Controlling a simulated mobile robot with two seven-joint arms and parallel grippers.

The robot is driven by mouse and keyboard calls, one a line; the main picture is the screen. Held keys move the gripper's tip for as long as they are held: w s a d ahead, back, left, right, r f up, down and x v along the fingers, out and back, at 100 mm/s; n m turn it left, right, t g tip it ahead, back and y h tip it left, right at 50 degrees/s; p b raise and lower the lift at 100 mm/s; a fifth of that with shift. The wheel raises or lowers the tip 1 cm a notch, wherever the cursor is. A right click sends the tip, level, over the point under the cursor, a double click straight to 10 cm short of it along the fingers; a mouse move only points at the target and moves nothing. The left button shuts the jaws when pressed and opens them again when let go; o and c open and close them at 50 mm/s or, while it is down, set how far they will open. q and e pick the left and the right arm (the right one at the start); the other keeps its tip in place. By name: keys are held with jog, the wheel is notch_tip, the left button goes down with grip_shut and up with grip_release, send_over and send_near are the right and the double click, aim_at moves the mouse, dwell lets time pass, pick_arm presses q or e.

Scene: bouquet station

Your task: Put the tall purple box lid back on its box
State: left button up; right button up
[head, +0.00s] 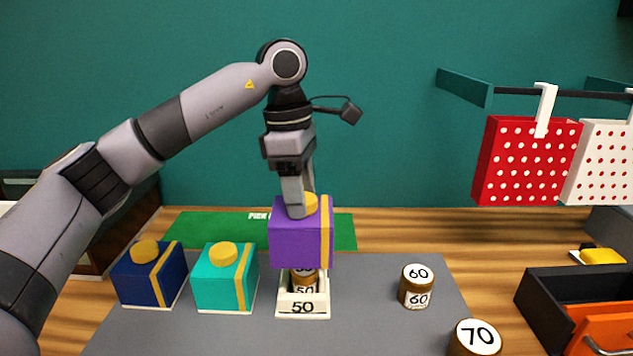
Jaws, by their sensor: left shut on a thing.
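My left gripper (298,210) points down and is shut on the yellow knob of the tall purple box lid (300,238), which has a yellow stripe on its right. The lid hangs upright above a white box base (303,311) marked 50. A brown jar (305,284) marked 50 stands in the base; its top is partly hidden by the lid. The lid's lower edge overlaps the jar's top in the picture, and I cannot tell the exact height gap. My right gripper is not in view.
A teal box (222,285) and a navy box (147,279) stand left of the base on the grey mat (380,330). Jars marked 60 (416,287) and 70 (475,338) stand to the right. Dotted bags (521,165) hang above.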

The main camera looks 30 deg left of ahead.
pick_arm(q)
jog(key=shift+s+a+f+b, duration=0.1)
jog(key=shift+f+b, duration=1.7)
jog(key=shift+f, duration=0.15)
jog(key=shift+f+b, duration=0.6)
jog(key=shift+f, duration=0.65)
jog(key=shift+p, duration=0.45)
jog(key=shift+f+b, duration=0.7)
jog(key=shift+f, duration=0.95)
dwell(1.0)
dwell(0.4)
jog(key=o, duration=1.4)
jog(key=shift+r, duration=0.15)
